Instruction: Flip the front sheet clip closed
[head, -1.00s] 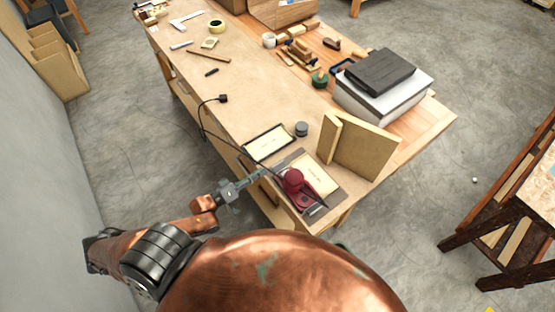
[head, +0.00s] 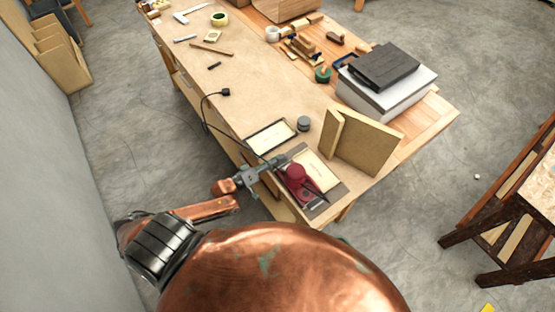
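A dark board (head: 333,192) lies at the near corner of the workbench with a pale sheet (head: 318,167) on it. A dark red, iron-like tool (head: 295,180) with a cord stands on the board and covers part of it. My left gripper (head: 279,161) reaches over the bench's left edge, its tips at the board's left end beside the sheet and the red tool. Whether its fingers are open or shut is too small to tell. The front sheet clip cannot be made out; the gripper may hide it. My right gripper is not in view.
A dark-framed pale panel (head: 270,136) and a small dark round object (head: 304,123) lie just behind. An upright brown two-panel board (head: 361,143) stands right of the sheet. A black cord runs along the left edge. Bare bench top (head: 262,95) lies farther back.

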